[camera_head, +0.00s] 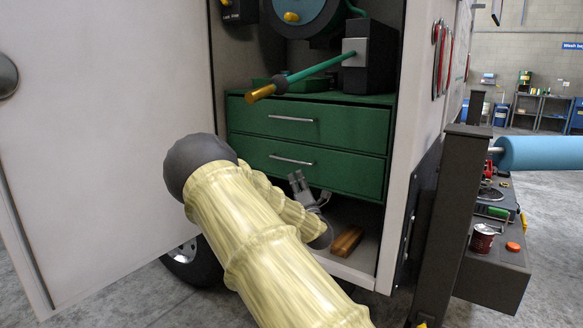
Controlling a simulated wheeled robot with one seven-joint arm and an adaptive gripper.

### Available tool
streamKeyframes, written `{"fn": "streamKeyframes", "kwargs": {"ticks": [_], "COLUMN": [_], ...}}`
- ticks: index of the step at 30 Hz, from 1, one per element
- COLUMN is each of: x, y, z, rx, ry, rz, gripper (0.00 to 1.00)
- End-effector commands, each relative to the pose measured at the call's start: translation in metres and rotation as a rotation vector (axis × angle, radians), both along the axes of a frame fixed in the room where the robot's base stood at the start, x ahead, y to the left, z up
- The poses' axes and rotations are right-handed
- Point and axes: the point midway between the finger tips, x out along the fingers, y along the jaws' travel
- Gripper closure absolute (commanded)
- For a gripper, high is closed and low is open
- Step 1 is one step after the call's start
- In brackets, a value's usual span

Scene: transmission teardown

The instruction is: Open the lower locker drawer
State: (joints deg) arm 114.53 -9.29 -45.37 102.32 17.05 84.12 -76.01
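The lower locker drawer (345,174) is a green front with a thin silver bar handle (291,160). It looks shut, roughly flush with the upper drawer (340,127), which is green with a similar handle. My gripper (297,177) is small and grey, in front of the lower drawer's bottom edge, below and slightly right of its handle. Its fingertips point up and appear apart from the handle. The two fingers look close together, but the gap is too small to judge. My arm covers the lower left of the drawer.
The drawers sit inside an open locker with a white door (110,120) at left. A green rod with a brass end (262,93) juts out above the upper drawer. A wooden block (346,241) lies on the locker floor. A dark post (450,220) stands at right.

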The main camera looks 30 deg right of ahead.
Motion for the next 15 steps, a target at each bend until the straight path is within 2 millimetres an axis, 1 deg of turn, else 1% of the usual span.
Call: {"fn": "streamKeyframes", "kwargs": {"ticks": [1,9,15], "x": [0.007,0.045,0.065], "y": [-0.002,-0.016,-0.024], "z": [0.005,0.021,0.03], "rx": [0.0,0.002,0.002], "ry": [-0.002,0.0,0.0], "rz": [0.001,0.0,-0.003], "gripper": [0.81,0.81,0.81]}}
